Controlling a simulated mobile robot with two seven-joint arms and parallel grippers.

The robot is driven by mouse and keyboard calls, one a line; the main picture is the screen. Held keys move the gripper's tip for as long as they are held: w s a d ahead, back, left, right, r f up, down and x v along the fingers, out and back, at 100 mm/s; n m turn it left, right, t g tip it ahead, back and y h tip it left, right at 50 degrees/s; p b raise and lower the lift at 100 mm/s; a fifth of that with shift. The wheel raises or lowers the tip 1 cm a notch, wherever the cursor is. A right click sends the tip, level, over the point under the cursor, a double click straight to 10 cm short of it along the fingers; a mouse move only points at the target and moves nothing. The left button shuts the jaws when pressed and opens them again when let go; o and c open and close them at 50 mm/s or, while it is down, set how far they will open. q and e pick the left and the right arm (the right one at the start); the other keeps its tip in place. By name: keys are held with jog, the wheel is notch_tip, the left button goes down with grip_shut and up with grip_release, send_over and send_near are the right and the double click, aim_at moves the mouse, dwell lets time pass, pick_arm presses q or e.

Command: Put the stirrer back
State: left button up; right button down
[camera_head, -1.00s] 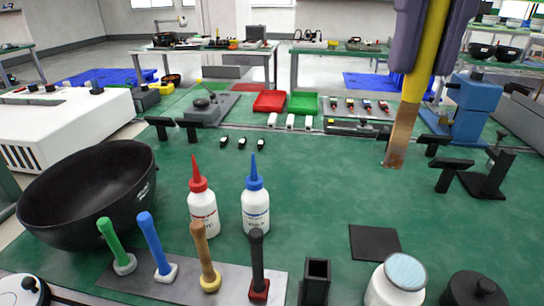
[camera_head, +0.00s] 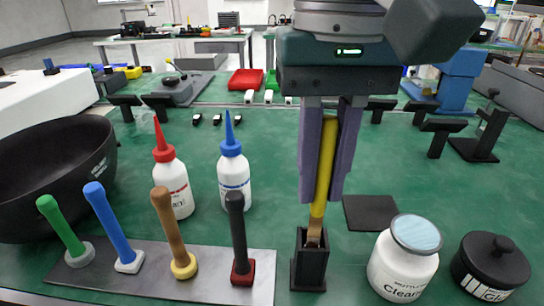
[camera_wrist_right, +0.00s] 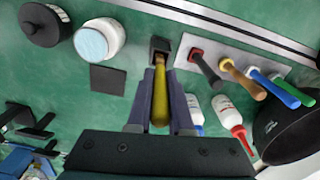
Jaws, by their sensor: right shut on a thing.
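The stirrer (camera_head: 326,165) has a yellow handle and a brown flat lower end. My right gripper (camera_head: 330,190) is shut on its handle and holds it nearly upright, slightly tilted. The stirrer's lower end is at the mouth of the black square holder (camera_head: 310,266); the tip appears to be just inside the opening. In the right wrist view the stirrer (camera_wrist_right: 160,95) shows between the fingers, its end over the holder (camera_wrist_right: 160,46). My left gripper is not in view.
Left of the holder, a grey plate (camera_head: 200,287) carries several coloured-handled tools, with red-capped (camera_head: 172,185) and blue-capped (camera_head: 234,180) bottles behind. A white jar (camera_head: 400,270), a black lidded pot (camera_head: 490,268) and a dark square pad (camera_head: 371,212) are to the right. A black bowl (camera_head: 50,180) stands far left.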

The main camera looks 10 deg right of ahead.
aim_at(317, 212)
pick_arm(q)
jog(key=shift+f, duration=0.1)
pick_arm(e)
notch_tip(317, 212, down, 5)
jog(key=shift+f, duration=0.1)
pick_arm(q)
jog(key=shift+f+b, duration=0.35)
jog(key=shift+b, duration=0.05)
pick_arm(e)
jog(key=shift+f, duration=0.2)
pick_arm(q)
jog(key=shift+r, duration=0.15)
pick_arm(e)
jog(key=c, duration=0.8)
grip_release()
jog(key=shift+r, duration=0.1)
